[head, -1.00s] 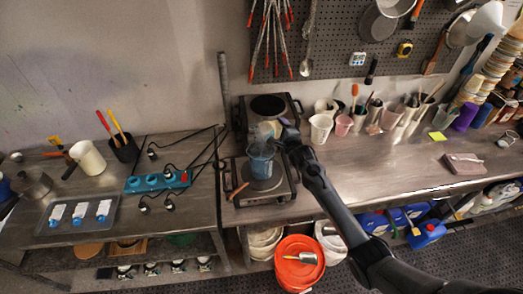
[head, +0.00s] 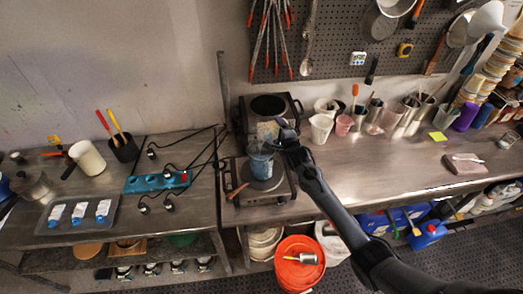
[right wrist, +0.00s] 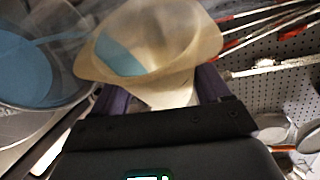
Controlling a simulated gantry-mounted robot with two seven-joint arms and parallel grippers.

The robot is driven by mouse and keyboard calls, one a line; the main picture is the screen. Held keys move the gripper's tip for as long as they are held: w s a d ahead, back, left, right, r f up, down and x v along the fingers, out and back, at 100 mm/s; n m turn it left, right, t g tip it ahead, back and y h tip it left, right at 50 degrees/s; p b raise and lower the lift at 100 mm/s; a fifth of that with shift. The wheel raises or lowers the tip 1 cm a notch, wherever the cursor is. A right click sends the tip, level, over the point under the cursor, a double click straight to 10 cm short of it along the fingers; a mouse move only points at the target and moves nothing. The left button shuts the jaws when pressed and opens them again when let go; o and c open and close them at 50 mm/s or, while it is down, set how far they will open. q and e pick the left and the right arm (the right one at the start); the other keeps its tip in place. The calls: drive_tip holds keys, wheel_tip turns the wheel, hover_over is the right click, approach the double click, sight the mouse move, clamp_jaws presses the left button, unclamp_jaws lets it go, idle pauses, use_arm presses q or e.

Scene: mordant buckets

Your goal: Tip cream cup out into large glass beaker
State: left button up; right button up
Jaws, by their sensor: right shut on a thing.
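The cream cup (right wrist: 175,50) is held in my right gripper (right wrist: 165,88), with its two fingers on either side of the cup. In the right wrist view, blue liquid shows inside the cup, towards its left side. In the head view, the cup (head: 267,131) looks tilted and is above the large glass beaker (head: 261,163). The beaker (right wrist: 40,62) holds blue liquid and stands on a hot plate. My right gripper (head: 285,131) is just right of the cup in the head view. I cannot tell whether liquid is flowing. My left gripper is not in view.
A second burner with a dark pot (head: 268,106) stands behind the beaker. A white cup (head: 320,128) and a pink cup (head: 344,125) stand to the right. A blue power strip (head: 157,182) with cables lies to the left. The right worktop (head: 390,165) has free room.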

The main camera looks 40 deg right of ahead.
drive_tip(key=shift+a+f, duration=0.1)
drive_tip(key=shift+a+f+n+b, duration=0.1)
drive_tip(key=shift+f+n+b, duration=0.05)
drive_tip(key=shift+n+b, duration=0.3)
idle(0.4)
drive_tip(key=shift+t, duration=0.3)
drive_tip(key=shift+d+m+g+y+p, duration=0.3)
drive_tip(key=shift+d+m+g+p, duration=0.2)
drive_tip(key=shift+d+m+p, duration=0.65)
drive_tip(key=shift+w+d+f, duration=0.1)
drive_tip(key=shift+f, duration=0.2)
drive_tip(key=shift+f+m, duration=0.1)
drive_tip(key=shift+m, duration=0.2)
